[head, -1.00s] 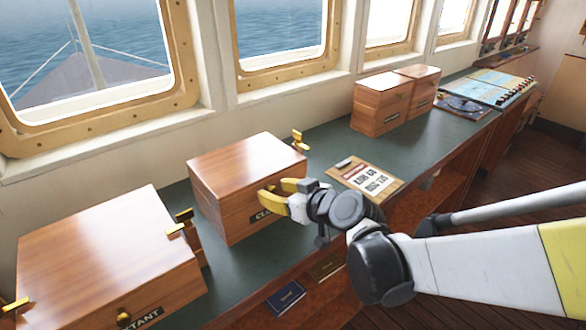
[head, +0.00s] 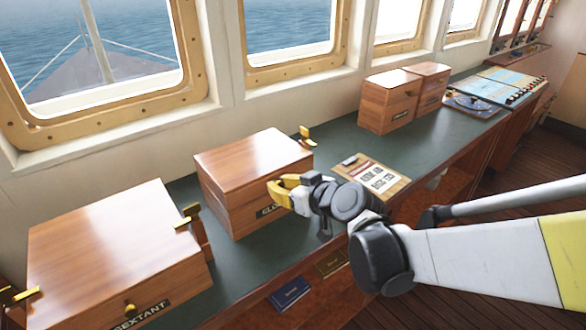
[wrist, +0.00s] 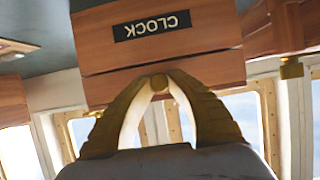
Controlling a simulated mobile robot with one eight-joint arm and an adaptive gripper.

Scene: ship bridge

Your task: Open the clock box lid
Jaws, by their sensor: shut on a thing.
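The clock box (head: 235,205) is a wooden box with a dark label, standing on the green counter under the windows. Its lid (head: 250,158) lies flat and looks closed. In the wrist view, which is upside down, the CLOCK label (wrist: 152,25) and a round brass knob (wrist: 159,82) show on the box front. My gripper (head: 279,190) is at the front face of the box. It also shows in the wrist view (wrist: 159,88), its yellow fingers shut on the knob. The fingers hide part of the label in the head view.
A larger sextant box (head: 110,245) stands at the near left, with brass fittings. A brass piece (head: 307,137) stands behind the clock box. A clipboard (head: 372,178) lies to its right, and smaller wooden boxes (head: 388,100) stand farther back.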

